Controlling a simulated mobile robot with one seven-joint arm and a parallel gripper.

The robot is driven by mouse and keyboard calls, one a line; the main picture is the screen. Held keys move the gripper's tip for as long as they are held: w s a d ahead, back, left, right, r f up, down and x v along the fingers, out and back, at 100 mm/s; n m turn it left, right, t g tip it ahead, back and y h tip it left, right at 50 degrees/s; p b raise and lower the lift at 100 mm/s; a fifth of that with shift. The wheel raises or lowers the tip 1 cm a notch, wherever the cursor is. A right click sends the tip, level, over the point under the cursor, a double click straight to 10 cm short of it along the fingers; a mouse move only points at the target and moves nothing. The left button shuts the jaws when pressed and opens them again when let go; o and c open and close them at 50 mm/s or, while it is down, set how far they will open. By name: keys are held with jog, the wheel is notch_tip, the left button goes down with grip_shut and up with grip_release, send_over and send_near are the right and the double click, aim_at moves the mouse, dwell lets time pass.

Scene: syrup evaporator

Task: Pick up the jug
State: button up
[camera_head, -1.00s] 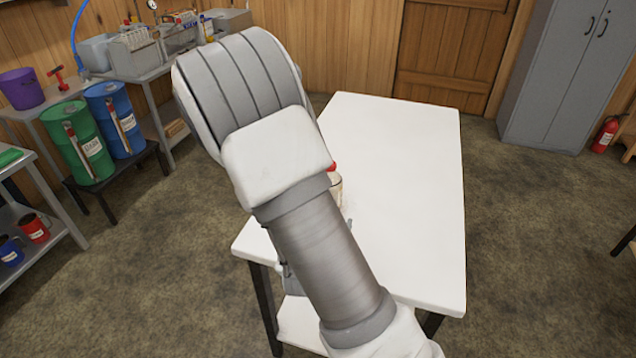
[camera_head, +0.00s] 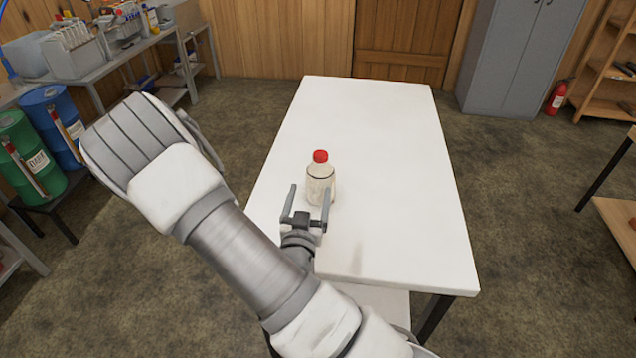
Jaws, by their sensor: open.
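The jug (camera_head: 320,184) is a small pale bottle with a red cap and a dark line around it. It stands upright on the white table (camera_head: 400,180), near its left side. My gripper (camera_head: 308,196) is open, with its two fingers pointing away from me toward the jug. The right finger overlaps the lower part of the jug in the picture, and the left finger is left of it. I cannot tell whether a finger touches the jug. Nothing is held between the fingers.
The rest of the tabletop is bare. A green drum (camera_head: 28,150) and a blue drum (camera_head: 52,115) stand at the left, below a bench with equipment. A grey cabinet (camera_head: 515,60), a red fire extinguisher (camera_head: 556,98) and a wooden shelf (camera_head: 605,80) are at the back right.

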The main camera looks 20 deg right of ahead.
aim_at(318, 161)
jog(key=b+x, duration=0.4)
jog(key=x, duration=0.7)
jog(key=shift+w+d, duration=0.1)
jog(key=shift+d, duration=0.1)
jog(key=shift+b+x, duration=0.3)
jog(key=shift+x, duration=2.4)
jog(key=shift+d+r, duration=0.15)
jog(key=shift+c, duration=0.4)
grip_shut()
